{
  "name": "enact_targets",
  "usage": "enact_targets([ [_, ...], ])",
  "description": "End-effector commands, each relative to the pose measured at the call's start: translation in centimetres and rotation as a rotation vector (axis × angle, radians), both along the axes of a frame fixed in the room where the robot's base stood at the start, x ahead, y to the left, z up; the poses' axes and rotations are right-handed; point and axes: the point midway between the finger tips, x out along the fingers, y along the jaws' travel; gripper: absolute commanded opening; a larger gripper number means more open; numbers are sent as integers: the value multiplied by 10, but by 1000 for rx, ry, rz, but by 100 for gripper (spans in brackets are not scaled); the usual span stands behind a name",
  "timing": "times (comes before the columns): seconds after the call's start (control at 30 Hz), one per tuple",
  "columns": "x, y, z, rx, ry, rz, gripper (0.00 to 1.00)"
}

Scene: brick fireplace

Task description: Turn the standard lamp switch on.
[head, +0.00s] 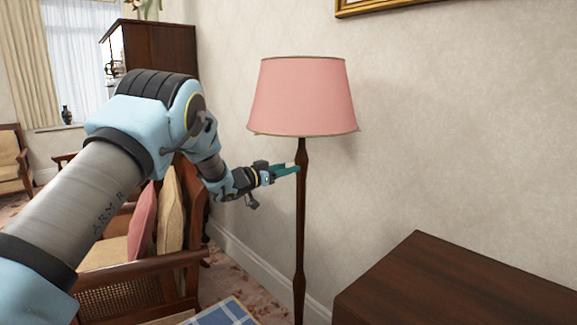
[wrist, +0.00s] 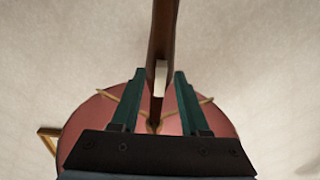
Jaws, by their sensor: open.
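The standard lamp has a pink shade (head: 303,97) on a slim dark wooden pole (head: 301,225) in front of the wall. The shade shows no clear glow. My gripper (head: 296,168) is at the pole, a little below the shade, with its green fingers pointing right. In the wrist view the lamp appears upside down, and my open gripper (wrist: 159,74) has one finger on each side of the pole (wrist: 163,35). A small pale block, apparently the switch (wrist: 161,78), shows between the fingertips. I cannot tell whether either finger touches it.
A dark wooden cabinet top (head: 445,285) stands at the lower right. A wooden armchair with cushions (head: 142,220) is at the left, below my arm. A blue checked cloth (head: 225,313) shows at the bottom. The wall (head: 430,140) is close behind the lamp.

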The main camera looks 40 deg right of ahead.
Motion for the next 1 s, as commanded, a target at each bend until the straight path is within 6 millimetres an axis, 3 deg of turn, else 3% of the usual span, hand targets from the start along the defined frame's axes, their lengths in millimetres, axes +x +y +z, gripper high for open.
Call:
enact_targets([
  [0.37, -1, -7, 0, 0, 0, 1, 45],
  [0.77, -1, -6, 0, 0, 0, 0, 1],
  [1.0, -1, -6, 0, 0, 0, 0, 0],
])
